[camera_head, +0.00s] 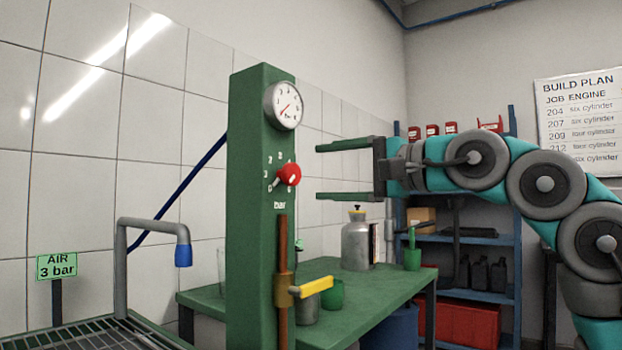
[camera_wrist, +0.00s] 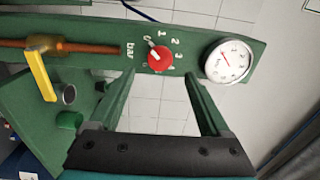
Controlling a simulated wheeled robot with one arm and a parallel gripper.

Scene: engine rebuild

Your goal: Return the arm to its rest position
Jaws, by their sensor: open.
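My gripper (camera_head: 345,171) is open and empty. Its two fingers point left toward the green column, with a gap between fingertips and column in the head view. The column (camera_head: 252,190) carries a red knob (camera_head: 289,175) with a bar scale, a round gauge (camera_head: 283,106) above it, and a copper pipe with a yellow lever (camera_head: 317,286) below. In the wrist view, the fingers (camera_wrist: 158,84) reach toward the column near the red knob (camera_wrist: 160,59); the gauge (camera_wrist: 229,61) is at right and the yellow lever (camera_wrist: 40,76) at left. My arm extends in from the right.
A green bench (camera_head: 372,300) below my gripper holds a metal flask (camera_head: 356,243) and green cups. A blue shelf (camera_head: 480,239) with red and black containers stands behind. At left are a grated sink (camera_head: 100,338), a blue-tipped spout (camera_head: 183,255) and an "AIR 3 bar" sign (camera_head: 57,266).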

